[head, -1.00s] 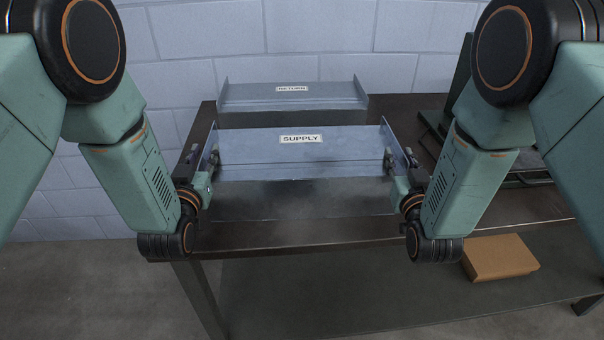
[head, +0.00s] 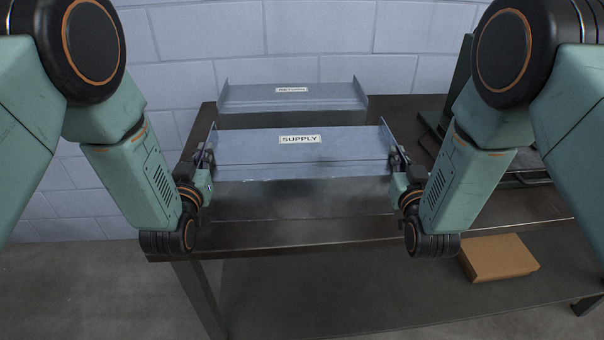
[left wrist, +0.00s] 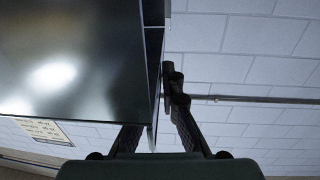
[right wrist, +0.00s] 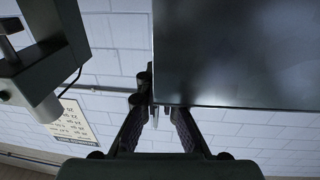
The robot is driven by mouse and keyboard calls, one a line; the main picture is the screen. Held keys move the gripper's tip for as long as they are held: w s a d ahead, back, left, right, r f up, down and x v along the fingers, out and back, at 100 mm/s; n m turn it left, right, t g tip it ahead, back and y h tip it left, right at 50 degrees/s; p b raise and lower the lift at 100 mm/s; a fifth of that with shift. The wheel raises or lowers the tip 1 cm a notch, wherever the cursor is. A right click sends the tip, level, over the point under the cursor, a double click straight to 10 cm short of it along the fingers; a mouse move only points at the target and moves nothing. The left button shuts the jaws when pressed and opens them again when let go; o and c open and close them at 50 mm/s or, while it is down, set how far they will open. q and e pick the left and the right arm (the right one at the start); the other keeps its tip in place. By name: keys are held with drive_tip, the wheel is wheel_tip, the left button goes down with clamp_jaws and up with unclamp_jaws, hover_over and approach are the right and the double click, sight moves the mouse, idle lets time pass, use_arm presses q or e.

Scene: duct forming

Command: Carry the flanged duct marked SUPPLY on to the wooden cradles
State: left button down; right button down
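The grey sheet-metal duct marked SUPPLY (head: 265,150) lies along the table, its label facing me, with an upright flange at each end. My left gripper (head: 206,160) is shut on its left end flange; in the left wrist view the fingers (left wrist: 158,110) straddle the thin edge, one partly hidden by the metal. My right gripper (head: 396,160) is shut on the right end flange; in the right wrist view the fingers (right wrist: 157,108) straddle that edge. I cannot tell whether the duct is clear of the tabletop. No wooden cradles are visible.
A similar duct marked RETURN (head: 330,96) lies just behind. The dark table (head: 480,208) is bare at the front right. A dark green machine (head: 437,118) stands at the right, partly behind my arm. A cardboard box (head: 498,257) sits on the lower shelf.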

use_arm(q)
drive_tip(key=shift+w+d+r, duration=0.1)
drive_tip(key=shift+r, duration=0.05)
use_arm(e)
drive_tip(key=shift+w+r, duration=0.15)
drive_tip(key=shift+r, duration=0.05)
idle(0.6)
